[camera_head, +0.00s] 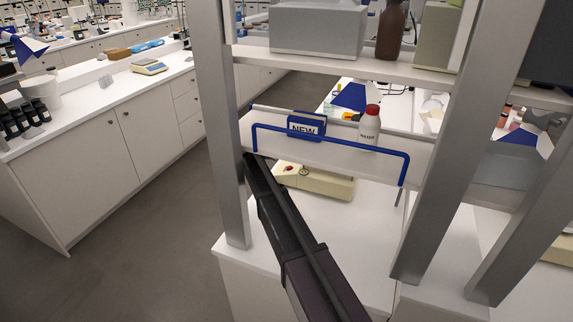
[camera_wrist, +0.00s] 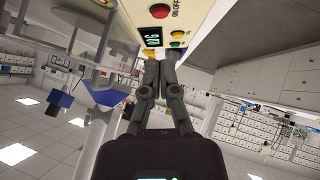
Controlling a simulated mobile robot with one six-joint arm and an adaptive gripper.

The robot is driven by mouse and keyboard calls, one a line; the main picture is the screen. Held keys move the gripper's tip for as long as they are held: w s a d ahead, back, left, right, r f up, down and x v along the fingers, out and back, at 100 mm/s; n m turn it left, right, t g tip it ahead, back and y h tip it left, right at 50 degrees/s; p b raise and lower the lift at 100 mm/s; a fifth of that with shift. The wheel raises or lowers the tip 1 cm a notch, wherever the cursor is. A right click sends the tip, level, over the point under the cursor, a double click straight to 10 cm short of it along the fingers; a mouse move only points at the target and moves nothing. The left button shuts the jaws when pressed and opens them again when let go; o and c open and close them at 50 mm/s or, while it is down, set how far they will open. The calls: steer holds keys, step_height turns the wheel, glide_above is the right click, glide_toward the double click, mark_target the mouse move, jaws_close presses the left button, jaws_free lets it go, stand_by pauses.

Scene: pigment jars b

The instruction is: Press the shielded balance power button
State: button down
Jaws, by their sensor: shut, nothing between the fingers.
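A cream device (camera_head: 316,181) with a red button sits under the shelf in the head view, partly hidden by my arm and the shelf. Contact cannot be told. The fingertips are not clear in the head view.
A shelf frame's grey posts (camera_head: 222,130) stand close around my arm. Its shelf holds a blue NEW box (camera_head: 306,125) and a white bottle with a red cap (camera_head: 369,128), behind a blue rail (camera_head: 330,139). Another balance (camera_head: 150,66) sits on the left bench. The floor between is clear.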

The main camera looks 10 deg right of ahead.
mark_target(289, 168)
steer(key=shift+f, duration=0.1)
stand_by(0.3)
steer(key=b+x, duration=0.5)
steer(key=x, duration=0.2)
steer(key=shift+w+d+f, duration=0.15)
steer(key=shift+w+f, duration=0.05)
steer(key=shift+f, duration=0.15)
steer(key=shift+b+x, duration=0.85)
steer(key=shift+x, duration=0.2)
steer(key=shift+d+r, duration=0.1)
steer(key=shift+d+f+b, duration=0.15)
steer(key=shift+f+b, duration=0.45)
steer(key=shift+s+d+f+b, duration=0.1)
steer(key=shift+s+f+b, duration=0.05)
steer(key=shift+s+b, duration=0.15)
steer(key=shift+s, duration=0.15)
